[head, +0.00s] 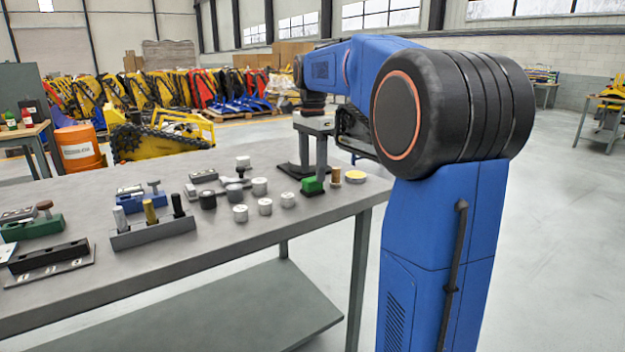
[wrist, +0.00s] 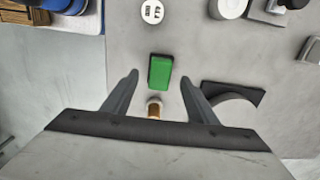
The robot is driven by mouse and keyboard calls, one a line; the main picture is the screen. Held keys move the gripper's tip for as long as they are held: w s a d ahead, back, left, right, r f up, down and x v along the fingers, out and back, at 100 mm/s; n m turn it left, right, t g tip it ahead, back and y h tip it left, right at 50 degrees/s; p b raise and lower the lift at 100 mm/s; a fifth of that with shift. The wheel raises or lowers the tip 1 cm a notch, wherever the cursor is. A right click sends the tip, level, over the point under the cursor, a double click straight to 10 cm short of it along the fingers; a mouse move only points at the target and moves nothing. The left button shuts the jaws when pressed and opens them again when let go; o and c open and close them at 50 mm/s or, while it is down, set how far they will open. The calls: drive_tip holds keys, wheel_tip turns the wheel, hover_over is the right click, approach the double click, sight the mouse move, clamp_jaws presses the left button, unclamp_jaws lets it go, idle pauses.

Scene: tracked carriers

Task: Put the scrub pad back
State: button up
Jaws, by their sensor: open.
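The scrub pad appears to be the green block with a dark layer (head: 312,185), lying on the grey table near its right end. It also shows in the wrist view as a green rectangle (wrist: 161,72) with a dark edge. My gripper (head: 313,171) is over it, pointing down. In the wrist view my gripper's fingers (wrist: 160,78) stand apart, one on each side of the pad, with visible gaps. Nothing is held. The height of the fingertips above the table is hard to judge. I cannot tell which spot is the pad's own place.
A brass-coloured cylinder (head: 336,176) stands close beside the pad, with a yellow disc (head: 355,176) beyond it. A dark plate (wrist: 245,93) with a pale round part lies near the right finger. Several pale cylinders (head: 265,206) and a grey block with pegs (head: 152,232) stand leftward.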

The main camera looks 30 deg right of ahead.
sight(313, 178)
wheel_tip(313, 178, up, 8)
drive_tip(key=s+a+f+n+t, duration=0.1)
drive_tip(key=s+a+f+n, duration=0.35)
drive_tip(key=s, duration=0.25)
drive_tip(key=s+a+f+n+t, duration=0.1)
drive_tip(key=s+a+f+n, duration=0.35)
drive_tip(key=s, duration=0.25)
drive_tip(key=s+a+f+n+t, duration=0.1)
drive_tip(key=s+a+f+n, duration=0.2)
drive_tip(key=s+f, duration=0.5)
drive_tip(key=s+a+f+n+t, duration=0.1)
drive_tip(key=s+a+f+n, duration=0.2)
drive_tip(key=s+f+n, duration=0.2)
drive_tip(key=s+f, duration=0.3)
drive_tip(key=f, duration=0.1)
drive_tip(key=shift+a+n+t, duration=0.3)
drive_tip(key=shift+a+t, duration=0.1)
